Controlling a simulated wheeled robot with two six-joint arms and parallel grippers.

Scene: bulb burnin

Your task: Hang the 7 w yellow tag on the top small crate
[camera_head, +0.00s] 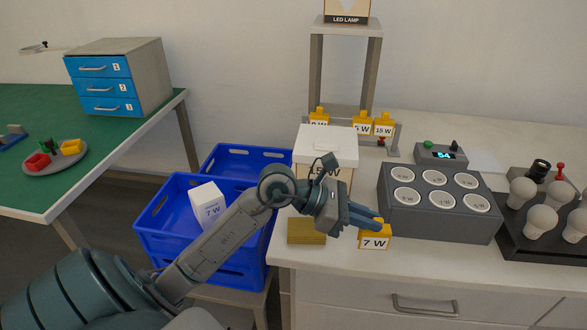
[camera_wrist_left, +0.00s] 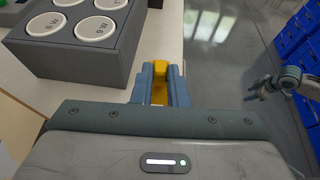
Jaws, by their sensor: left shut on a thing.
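The yellow 7 W tag (camera_head: 374,241) has a white label facing the head camera. My left gripper (camera_head: 368,219) is shut on its upper part, at the front edge of the white table. In the left wrist view the tag's yellow body (camera_wrist_left: 160,88) shows between the two fingers; its label is hidden there. Stacked small blue crates (camera_wrist_left: 303,68) show at the right edge of the left wrist view, partly cut off. My right gripper (camera_wrist_left: 254,91) shows small in that view, in front of the crates; its jaws are too small to read.
A grey socket block (camera_head: 437,223) stands right of the tag. A rack with more yellow tags (camera_head: 362,121) stands behind. A white 15 W box (camera_head: 313,145) and a tan block (camera_head: 306,231) are left. Large blue crates (camera_head: 150,232) stand left of the table.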

